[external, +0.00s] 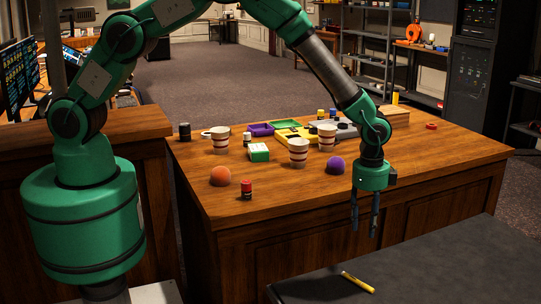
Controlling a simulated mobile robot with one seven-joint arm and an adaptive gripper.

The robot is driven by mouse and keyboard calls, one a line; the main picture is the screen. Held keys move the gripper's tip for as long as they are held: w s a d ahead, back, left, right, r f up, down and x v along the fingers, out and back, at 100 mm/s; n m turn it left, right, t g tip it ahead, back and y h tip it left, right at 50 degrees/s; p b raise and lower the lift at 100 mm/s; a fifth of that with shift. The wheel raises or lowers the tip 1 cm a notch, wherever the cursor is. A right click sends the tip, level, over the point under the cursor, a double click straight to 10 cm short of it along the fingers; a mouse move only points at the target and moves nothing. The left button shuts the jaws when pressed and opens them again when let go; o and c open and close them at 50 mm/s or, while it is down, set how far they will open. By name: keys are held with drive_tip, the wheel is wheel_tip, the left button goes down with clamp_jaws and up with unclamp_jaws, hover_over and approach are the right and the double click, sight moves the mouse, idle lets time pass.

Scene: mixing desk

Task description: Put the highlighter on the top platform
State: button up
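A yellow highlighter-like pen (357,282) with a dark end lies on the dark grey surface (450,262) at the front right. My gripper (364,230) points down beside the front edge of the wooden desk, above and behind the pen in the picture. Its two fingers are apart, with nothing visible between them. I cannot tell which surface is the top platform.
The dark surface is otherwise bare.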

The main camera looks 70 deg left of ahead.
drive_tip(key=s+a+r+n, duration=0.1)
drive_tip(key=a+r, duration=0.3)
drive_tip(key=r, duration=0.3)
drive_tip(key=s+a+r+n+t, duration=0.1)
drive_tip(key=a+r, duration=0.2)
drive_tip(key=r, duration=0.4)
drive_tip(key=s+a+r+n, duration=0.1)
drive_tip(key=a+r, duration=0.3)
drive_tip(key=r, duration=0.3)
drive_tip(key=s+a+r+n+t, duration=0.1)
drive_tip(key=s+a+r+n, duration=0.1)
drive_tip(key=s+a+r, duration=0.45)
drive_tip(key=s+a+r+n+t, duration=0.1)
drive_tip(key=s+a+r+n, duration=0.2)
drive_tip(key=r, duration=0.6)
drive_tip(key=s+a+r+n, duration=0.1)
drive_tip(key=s+a+r, duration=0.35)
drive_tip(key=s, duration=0.25)
drive_tip(key=s+a+r+n, duration=0.1)
drive_tip(key=s+a+r, duration=0.2)
drive_tip(key=s+a, duration=0.3)
drive_tip(key=s+a+n+t, duration=0.2)
drive_tip(key=s+a+n, duration=0.1)
drive_tip(key=s, duration=1.3)
drive_tip(key=shift+s+a+r+n, duration=0.25)
drive_tip(key=shift+a+r+n, duration=0.15)
drive_tip(key=shift+a, duration=0.2)
